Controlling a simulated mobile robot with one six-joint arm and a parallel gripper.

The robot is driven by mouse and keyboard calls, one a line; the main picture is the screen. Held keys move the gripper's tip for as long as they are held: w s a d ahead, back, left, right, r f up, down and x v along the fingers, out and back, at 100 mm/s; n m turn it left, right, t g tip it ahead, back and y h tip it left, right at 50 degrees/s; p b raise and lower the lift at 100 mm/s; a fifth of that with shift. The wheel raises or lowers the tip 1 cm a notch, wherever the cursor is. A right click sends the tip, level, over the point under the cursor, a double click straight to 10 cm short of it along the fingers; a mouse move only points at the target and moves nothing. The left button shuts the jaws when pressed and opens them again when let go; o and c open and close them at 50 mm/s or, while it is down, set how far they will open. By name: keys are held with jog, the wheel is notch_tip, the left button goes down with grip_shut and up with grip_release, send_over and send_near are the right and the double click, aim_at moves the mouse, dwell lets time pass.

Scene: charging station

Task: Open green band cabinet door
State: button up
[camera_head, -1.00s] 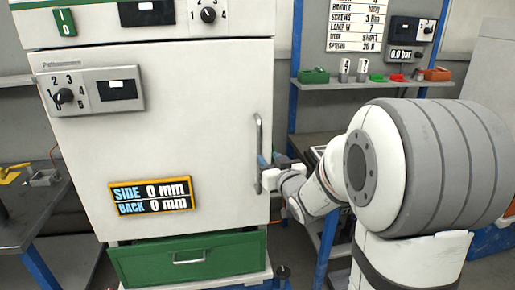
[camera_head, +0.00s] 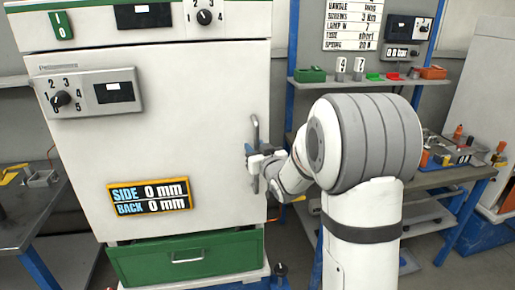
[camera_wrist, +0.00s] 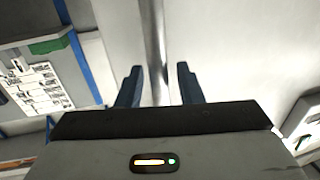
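The door appears closed. Its vertical metal bar handle (camera_head: 255,133) is at the door's right edge. My gripper (camera_head: 251,160) is at the handle's lower half in the head view. In the wrist view, the handle (camera_wrist: 156,45) runs down between the two blue fingers of my gripper (camera_wrist: 159,75). The fingers are apart, with a visible gap on each side of the bar. The handle's lower part is hidden behind the gripper body.
A green drawer (camera_head: 187,257) is below the door. A dial panel (camera_head: 90,92) and a SIDE/BACK display (camera_head: 150,196) are on the door. A workbench (camera_head: 435,178) with tools stands at right; a grey table (camera_head: 30,215) stands at left.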

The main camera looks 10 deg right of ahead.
grip_shut()
jog(key=shift+d, duration=0.1)
dwell(0.3)
